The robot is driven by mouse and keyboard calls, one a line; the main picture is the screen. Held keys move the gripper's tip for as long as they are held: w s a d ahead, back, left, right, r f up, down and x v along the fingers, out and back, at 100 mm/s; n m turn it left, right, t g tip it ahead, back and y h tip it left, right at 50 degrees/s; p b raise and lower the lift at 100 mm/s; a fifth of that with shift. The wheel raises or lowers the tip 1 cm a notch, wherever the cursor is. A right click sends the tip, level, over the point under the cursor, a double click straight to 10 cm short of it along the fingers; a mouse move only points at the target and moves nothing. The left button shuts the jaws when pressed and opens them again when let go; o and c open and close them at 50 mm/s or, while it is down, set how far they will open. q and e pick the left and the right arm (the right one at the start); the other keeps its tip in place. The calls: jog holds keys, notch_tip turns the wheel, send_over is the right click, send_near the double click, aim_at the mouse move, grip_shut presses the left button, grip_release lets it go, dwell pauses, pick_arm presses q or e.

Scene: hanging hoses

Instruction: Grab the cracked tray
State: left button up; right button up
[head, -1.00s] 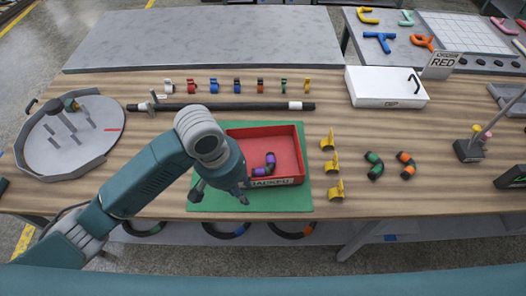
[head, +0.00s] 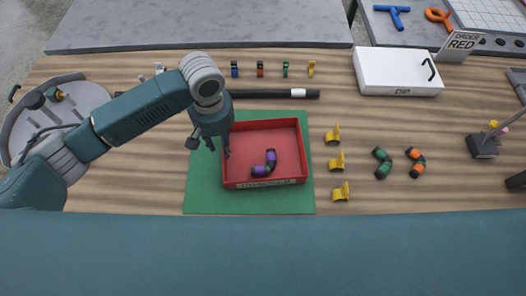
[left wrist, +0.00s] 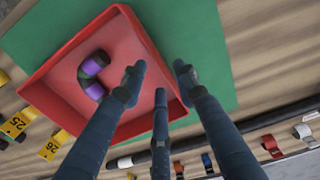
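A red square tray (head: 228,160) lies on a green mat (head: 203,190), with a label on its front wall and a purple-and-black elbow hose (head: 267,163) inside. No crack is clear on it. A round grey tray (head: 88,97) with a gapped rim stands at the left, partly behind my arm; I cannot tell which tray is the cracked one. My left gripper (head: 209,147) is above the red tray's left side, fingers spread and empty. In the left wrist view, its open fingers (left wrist: 158,82) point at the red tray's wall (left wrist: 150,130) and the mat beside it. My right gripper is not in view.
A black rod (head: 265,93) lies behind the red tray, with small coloured clips beyond it. Yellow clips (head: 336,160) and green (head: 382,163) and orange (head: 416,163) elbows lie to the right. A white box (head: 398,72) stands at the back right. Wood before the elbows is clear.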

pick_arm(q)
notch_tip(320, 180, down, 4)
jog(key=shift+f+p, duration=0.25)
jog(key=shift+p, duration=0.4)
jog(key=shift+f, duration=0.2)
jog(key=shift+w, duration=0.1)
jog(key=shift+c, duration=1.2)
jog(key=c, duration=0.5)
jog(key=shift+d, duration=0.1)
grip_shut()
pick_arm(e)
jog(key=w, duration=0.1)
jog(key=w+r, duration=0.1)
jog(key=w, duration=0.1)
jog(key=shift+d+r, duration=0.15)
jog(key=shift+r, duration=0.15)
